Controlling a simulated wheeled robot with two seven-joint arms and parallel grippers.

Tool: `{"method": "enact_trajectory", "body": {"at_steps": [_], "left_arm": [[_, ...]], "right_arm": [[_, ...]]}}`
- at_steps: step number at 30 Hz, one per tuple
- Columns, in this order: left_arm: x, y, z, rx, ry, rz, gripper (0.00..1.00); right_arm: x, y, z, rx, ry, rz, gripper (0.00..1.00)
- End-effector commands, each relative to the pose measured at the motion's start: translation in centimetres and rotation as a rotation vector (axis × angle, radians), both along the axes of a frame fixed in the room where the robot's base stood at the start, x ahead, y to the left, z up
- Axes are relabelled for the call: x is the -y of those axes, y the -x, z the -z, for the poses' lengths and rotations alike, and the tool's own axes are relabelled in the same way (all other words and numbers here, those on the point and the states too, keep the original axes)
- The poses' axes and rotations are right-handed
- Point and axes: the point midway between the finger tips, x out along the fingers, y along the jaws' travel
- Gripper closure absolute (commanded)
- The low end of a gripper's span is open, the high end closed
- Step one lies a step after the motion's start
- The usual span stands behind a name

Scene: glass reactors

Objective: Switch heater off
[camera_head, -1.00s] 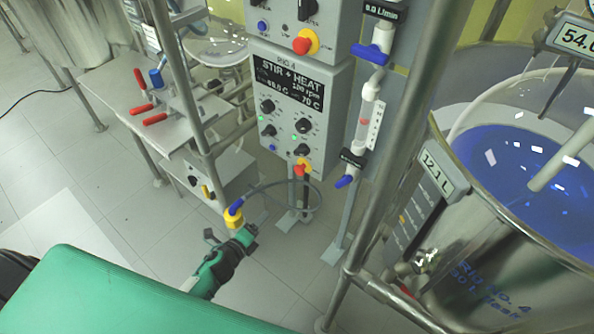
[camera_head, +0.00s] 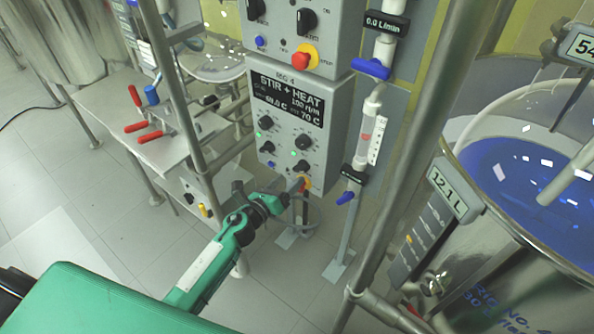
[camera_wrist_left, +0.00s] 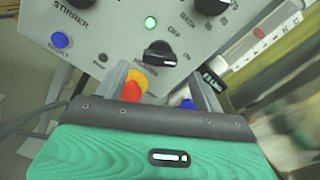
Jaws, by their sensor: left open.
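The RIG 4 control box (camera_head: 285,95) has a display reading STIR + HEAT with a 70 C setting. Its black heater knob (camera_head: 302,166) is at the lower right, with a lit green lamp (camera_head: 292,154) above it. In the left wrist view the heater knob (camera_wrist_left: 158,55) lies beyond and between the fingertips, with OFF and ON printed to its right. My left gripper (camera_head: 290,188) is open just below and in front of the knob; its fingers also show in the left wrist view (camera_wrist_left: 160,85). No clear contact is visible. My right gripper is not in view.
A red stop button on yellow (camera_wrist_left: 132,88) sits below the knob, between the fingers. The blue button (camera_wrist_left: 60,40) and stirrer knob (camera_wrist_left: 77,2) are to the left. A steel post (camera_head: 180,100) stands left of the box, and a vessel of blue liquid (camera_head: 500,260) stands right.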

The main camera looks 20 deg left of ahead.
Motion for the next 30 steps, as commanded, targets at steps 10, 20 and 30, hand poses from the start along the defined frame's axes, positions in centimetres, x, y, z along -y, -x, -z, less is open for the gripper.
{"method": "enact_trajectory", "body": {"at_steps": [10,20,30], "left_arm": [[1.5,-4.3,0.0,-0.001,0.002,0.000,0.31],[1.8,-4.9,0.0,-0.001,0.002,0.000,0.31],[1.8,-4.8,0.1,-0.001,0.001,0.000,0.76]], "right_arm": [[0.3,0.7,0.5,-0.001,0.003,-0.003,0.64],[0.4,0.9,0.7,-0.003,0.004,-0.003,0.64],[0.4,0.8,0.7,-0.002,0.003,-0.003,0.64]]}}
